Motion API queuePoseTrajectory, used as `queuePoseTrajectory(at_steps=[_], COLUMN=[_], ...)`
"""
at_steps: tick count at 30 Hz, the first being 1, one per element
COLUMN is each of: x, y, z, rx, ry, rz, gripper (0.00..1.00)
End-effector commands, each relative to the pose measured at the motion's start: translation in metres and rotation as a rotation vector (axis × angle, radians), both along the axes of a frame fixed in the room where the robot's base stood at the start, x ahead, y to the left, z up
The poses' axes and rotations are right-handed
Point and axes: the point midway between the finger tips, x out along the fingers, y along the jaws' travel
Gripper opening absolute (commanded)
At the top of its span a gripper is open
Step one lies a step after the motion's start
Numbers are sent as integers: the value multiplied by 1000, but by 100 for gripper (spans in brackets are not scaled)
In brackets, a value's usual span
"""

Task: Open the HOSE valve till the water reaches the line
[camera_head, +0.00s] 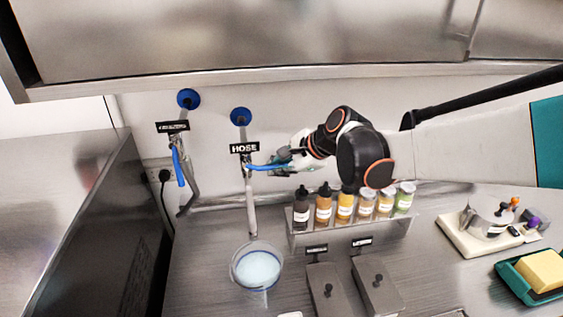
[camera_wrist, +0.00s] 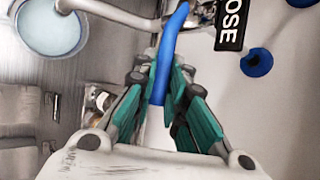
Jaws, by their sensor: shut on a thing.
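The HOSE valve's blue lever (camera_head: 265,167) sticks out to the right from the pipe under the HOSE sign (camera_head: 244,148). My gripper (camera_head: 287,160) is shut on the free end of this lever. In the wrist view, the blue lever (camera_wrist: 172,40) runs between the teal fingers of my gripper (camera_wrist: 165,78). Below the hose (camera_head: 252,212) stands a clear round container (camera_head: 236,277) with pale blue water (camera_head: 258,267) in it. The container also shows in the wrist view (camera_wrist: 84,45).
A second valve with a blue lever (camera_head: 178,167) hanging down is on the left. Several bottles stand in a metal rack (camera_head: 350,238) below my arm. Lidded metal bins (camera_head: 378,290) are in front. A steel cabinet (camera_head: 240,40) hangs above.

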Motion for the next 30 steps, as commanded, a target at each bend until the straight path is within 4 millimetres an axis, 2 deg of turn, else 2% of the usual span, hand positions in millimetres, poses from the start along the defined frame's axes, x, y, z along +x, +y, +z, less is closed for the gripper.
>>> queuePoseTrajectory(at_steps=[5, 6, 8, 9, 21, 26, 30], x=[1, 1, 1, 0, -2, -10, -21], y=[0, 0, 0, 0, -3, -15, -32], z=[1, 1, 1, 1, 4, 18, 37], rx=[1, 1, 2, 2, 2, 1, 1], ry=[-2, -2, -1, -1, 0, -1, -1], rz=[-1, -1, 0, 0, 0, -1, -3], gripper=[0, 17, 30, 33, 33, 33, 33])
